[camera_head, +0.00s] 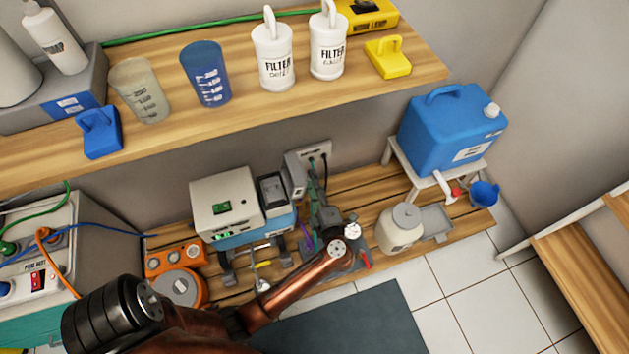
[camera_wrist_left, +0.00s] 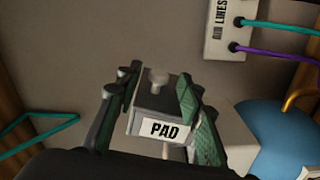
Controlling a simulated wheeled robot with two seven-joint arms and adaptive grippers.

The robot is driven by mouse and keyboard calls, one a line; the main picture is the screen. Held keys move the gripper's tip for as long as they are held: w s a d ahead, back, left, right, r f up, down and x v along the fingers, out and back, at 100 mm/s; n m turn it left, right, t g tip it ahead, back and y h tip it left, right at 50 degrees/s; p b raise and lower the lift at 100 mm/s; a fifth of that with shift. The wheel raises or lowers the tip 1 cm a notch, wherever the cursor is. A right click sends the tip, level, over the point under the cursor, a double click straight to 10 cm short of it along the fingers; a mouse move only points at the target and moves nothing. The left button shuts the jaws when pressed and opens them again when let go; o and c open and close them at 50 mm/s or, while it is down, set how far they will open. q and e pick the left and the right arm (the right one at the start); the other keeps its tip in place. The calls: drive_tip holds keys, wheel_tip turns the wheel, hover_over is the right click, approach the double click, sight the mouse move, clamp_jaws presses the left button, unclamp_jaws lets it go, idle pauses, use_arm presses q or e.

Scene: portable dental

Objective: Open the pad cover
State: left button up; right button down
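In the left wrist view, a small grey box with a white PAD label (camera_wrist_left: 164,130) sits between my left gripper's fingers. My left gripper (camera_wrist_left: 155,85) is open, with green-padded fingers on either side of the box. A gap shows around the knob; I cannot tell whether the pads touch the box's sides. In the head view, the left gripper (camera_head: 322,208) is over the slatted bench, right of the white and blue unit (camera_head: 226,203). The PAD box cannot be made out surely there. My right gripper is not in view.
An AIR LINES panel (camera_wrist_left: 229,30) with teal and purple hoses is on the wall. A white jar (camera_head: 399,232), a grey tray (camera_head: 436,222) and a blue canister (camera_head: 450,135) stand to the right. An orange block (camera_head: 175,259) is left. A shelf (camera_head: 235,112) hangs above.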

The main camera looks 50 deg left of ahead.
use_arm(q)
drive_tip(key=shift+a, duration=0.1)
drive_tip(key=shift+c, duration=0.5)
clamp_jaws()
